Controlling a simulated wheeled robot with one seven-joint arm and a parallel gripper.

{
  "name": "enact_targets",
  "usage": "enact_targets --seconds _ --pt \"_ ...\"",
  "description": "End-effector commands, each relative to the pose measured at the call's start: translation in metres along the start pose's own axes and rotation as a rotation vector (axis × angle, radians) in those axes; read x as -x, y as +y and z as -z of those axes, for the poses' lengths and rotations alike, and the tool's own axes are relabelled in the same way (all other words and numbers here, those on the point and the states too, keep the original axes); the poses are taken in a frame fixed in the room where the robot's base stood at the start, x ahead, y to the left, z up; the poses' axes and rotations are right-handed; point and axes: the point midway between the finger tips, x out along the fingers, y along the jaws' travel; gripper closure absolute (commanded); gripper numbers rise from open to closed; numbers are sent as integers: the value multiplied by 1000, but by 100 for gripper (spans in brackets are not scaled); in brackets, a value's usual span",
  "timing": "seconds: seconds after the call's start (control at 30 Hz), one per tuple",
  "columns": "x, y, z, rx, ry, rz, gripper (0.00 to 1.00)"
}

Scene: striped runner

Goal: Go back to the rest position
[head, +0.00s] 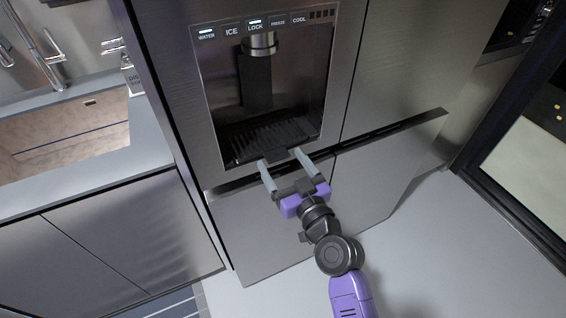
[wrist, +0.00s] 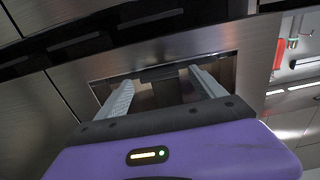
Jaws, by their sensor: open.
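My gripper (head: 279,158) is open, its two pale fingers spread apart with nothing between them. It is at the lower edge of the water and ice dispenser (head: 285,95) in the steel fridge (head: 405,60). In the wrist view my gripper (wrist: 160,88) points at the dispenser recess (wrist: 228,70). I cannot tell whether the fingertips touch the recess edge. My purple and black arm comes up from the bottom of the head view.
A sink (head: 70,135) with a tap (head: 45,60) stands at the left in a grey counter (head: 150,145). Steel cabinets (head: 120,230) lie below it. Pale floor (head: 440,240) is clear at the lower right, beside a dark-framed glass door (head: 510,160).

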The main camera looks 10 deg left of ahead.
Motion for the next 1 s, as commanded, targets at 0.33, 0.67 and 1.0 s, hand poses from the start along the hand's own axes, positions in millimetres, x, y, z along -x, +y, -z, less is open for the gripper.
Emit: enact_targets --seconds 0.33,0.67,1.0 --pt "50 0 -3 0 -1 -2 21" --pt "76 0 0 0 0 0 21" --pt "90 22 28 -95 80 -104 21"
